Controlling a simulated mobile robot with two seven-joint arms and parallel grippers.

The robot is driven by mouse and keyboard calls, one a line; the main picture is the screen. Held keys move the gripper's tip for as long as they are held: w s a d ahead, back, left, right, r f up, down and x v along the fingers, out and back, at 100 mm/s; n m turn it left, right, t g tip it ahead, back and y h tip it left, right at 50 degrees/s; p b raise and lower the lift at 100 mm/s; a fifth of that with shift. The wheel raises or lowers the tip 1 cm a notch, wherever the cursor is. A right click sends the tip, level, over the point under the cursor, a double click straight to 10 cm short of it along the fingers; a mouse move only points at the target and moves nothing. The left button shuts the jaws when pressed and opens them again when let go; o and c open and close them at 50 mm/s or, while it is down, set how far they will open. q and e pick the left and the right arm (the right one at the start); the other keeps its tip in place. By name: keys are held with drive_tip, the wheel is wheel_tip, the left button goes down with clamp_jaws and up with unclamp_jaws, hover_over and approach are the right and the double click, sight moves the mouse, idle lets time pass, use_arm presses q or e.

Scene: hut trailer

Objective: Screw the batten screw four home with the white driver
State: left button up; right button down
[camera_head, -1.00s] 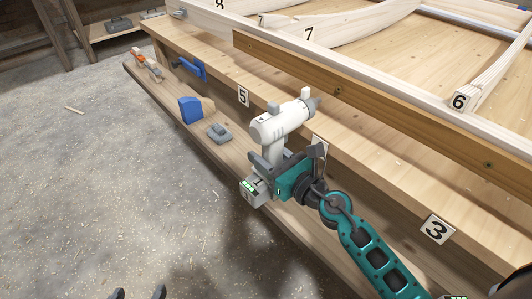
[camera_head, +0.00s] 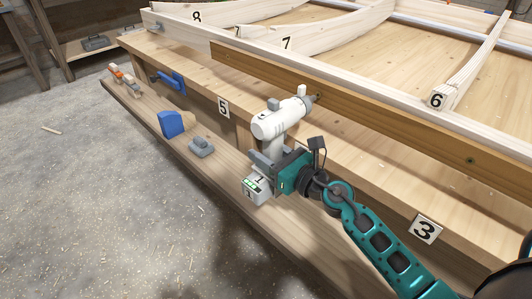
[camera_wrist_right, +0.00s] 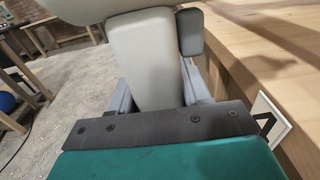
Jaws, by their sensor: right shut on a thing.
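The white driver (camera_head: 278,124) is held upright by its grip in my right gripper (camera_head: 278,160), its nose pointing right at the brown batten (camera_head: 360,110). The driver's dark tip is at the batten's face, over the spot where a screw head showed; that screw is hidden now, and I cannot tell whether the tip touches it. Another dark screw head (camera_head: 470,160) shows farther right on the batten. In the right wrist view the pale driver grip (camera_wrist_right: 145,62) stands between the grey fingers. My left gripper is out of view.
A lower ledge holds a grey block (camera_head: 201,147), a blue item (camera_head: 172,124) and an orange-tipped tool (camera_head: 118,73). A blue clamp (camera_head: 172,82) is on the bench side. Number plates 5 (camera_head: 223,107) and 3 (camera_head: 425,229) mark the bench edge. The floor at left is mostly clear.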

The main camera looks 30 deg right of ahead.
drive_tip(key=shift+w+d+r, duration=0.15)
drive_tip(key=shift+d+r, duration=0.05)
drive_tip(key=shift+d, duration=0.05)
idle(0.4)
drive_tip(key=shift+w+d, duration=0.1)
drive_tip(key=shift+d, duration=0.25)
drive_tip(key=shift+w+d+b, duration=0.3)
drive_tip(key=shift+d+b, duration=0.3)
drive_tip(key=shift+d, duration=0.35)
idle(2.0)
drive_tip(key=shift+a+r, duration=0.1)
drive_tip(key=shift+s+a+p, duration=0.15)
drive_tip(key=shift+a+p, duration=0.25)
drive_tip(key=shift+a, duration=0.1)
drive_tip(key=shift+s+a+p, duration=0.35)
drive_tip(key=shift+a, duration=0.5)
drive_tip(key=s+a, duration=0.1)
drive_tip(key=s, duration=0.7)
drive_tip(key=shift+a, duration=0.3)
drive_tip(key=shift+w, duration=0.1)
